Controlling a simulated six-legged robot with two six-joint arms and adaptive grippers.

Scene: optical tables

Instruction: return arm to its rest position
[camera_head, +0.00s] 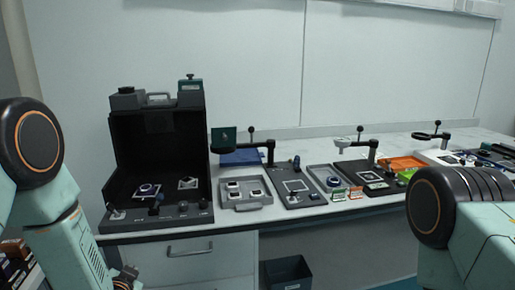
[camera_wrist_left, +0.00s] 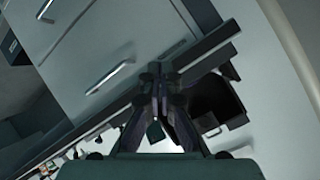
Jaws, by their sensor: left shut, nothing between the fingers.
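My left arm comes in from the left in the head view. Its gripper (camera_head: 127,278) hangs low at the bottom edge, in front of the table's drawer front and below the tabletop. In the left wrist view the gripper (camera_wrist_left: 158,82) is shut, with its fingers together and nothing held. My right arm shows only as a dark joint and pale green link at the lower right of the head view. My right gripper is out of view.
A black open-fronted case (camera_head: 157,150) stands on the left of the table. Grey trays (camera_head: 245,204), dark boards and magnifier stands line the tabletop to the right. Drawer handles (camera_head: 190,249) face me. A dark bin (camera_head: 287,272) stands on the floor below.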

